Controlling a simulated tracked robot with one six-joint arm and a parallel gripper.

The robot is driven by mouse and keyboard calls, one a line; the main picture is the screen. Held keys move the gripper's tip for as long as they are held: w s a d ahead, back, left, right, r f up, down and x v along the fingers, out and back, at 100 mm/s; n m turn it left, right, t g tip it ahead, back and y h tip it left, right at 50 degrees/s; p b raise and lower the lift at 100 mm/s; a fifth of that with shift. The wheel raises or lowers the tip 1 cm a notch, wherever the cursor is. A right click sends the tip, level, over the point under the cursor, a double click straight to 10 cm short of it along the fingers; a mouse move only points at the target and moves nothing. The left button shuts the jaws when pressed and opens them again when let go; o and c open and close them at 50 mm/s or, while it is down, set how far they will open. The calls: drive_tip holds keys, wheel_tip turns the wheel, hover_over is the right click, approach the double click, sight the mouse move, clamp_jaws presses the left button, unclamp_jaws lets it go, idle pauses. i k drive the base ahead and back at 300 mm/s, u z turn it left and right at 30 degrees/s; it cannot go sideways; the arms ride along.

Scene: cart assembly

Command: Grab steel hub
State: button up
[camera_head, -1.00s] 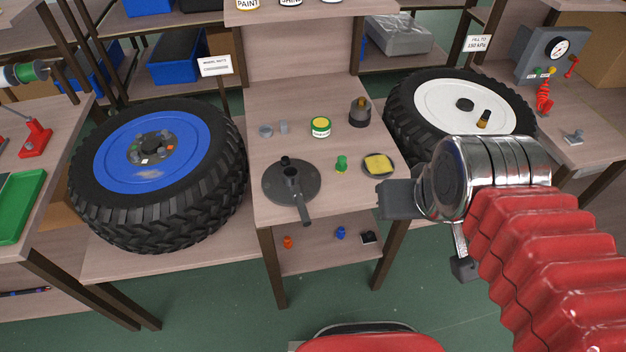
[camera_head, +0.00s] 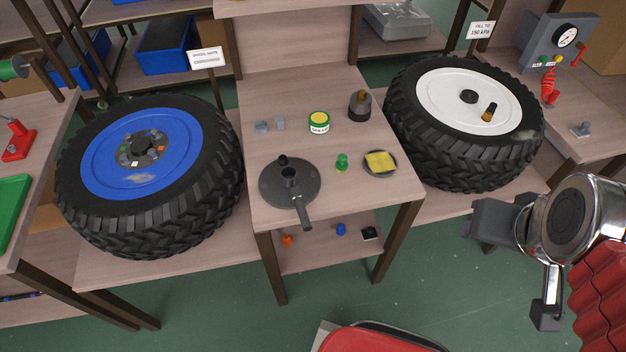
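A dark grey round disc (camera_head: 275,192) with an upright tube at its centre lies near the front of the middle table; a bar-like piece sticks out at its front edge. It may be the steel hub, but I cannot tell for sure. A dark cylinder with a brass-coloured top (camera_head: 360,105) stands further back on the same table. My gripper (camera_head: 519,268) is at the lower right, beyond the table's right front edge and in front of the white-rimmed wheel. Its two dark fingers are wide apart with nothing seen between them.
A green-and-white tin (camera_head: 319,122), a green piece (camera_head: 342,161) and a dish with a yellow pad (camera_head: 380,162) share the middle table (camera_head: 345,205). A blue-rimmed wheel (camera_head: 80,205) flanks it on the left, a white-rimmed wheel (camera_head: 445,178) on the right.

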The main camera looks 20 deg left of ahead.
sight(294, 190)
drive_tip(key=z, duration=0.25)
drive_tip(key=k, duration=1.1)
drive_tip(key=u, duration=1.75)
drive_tip(key=i, duration=1)
drive_tip(key=u, duration=0.05)
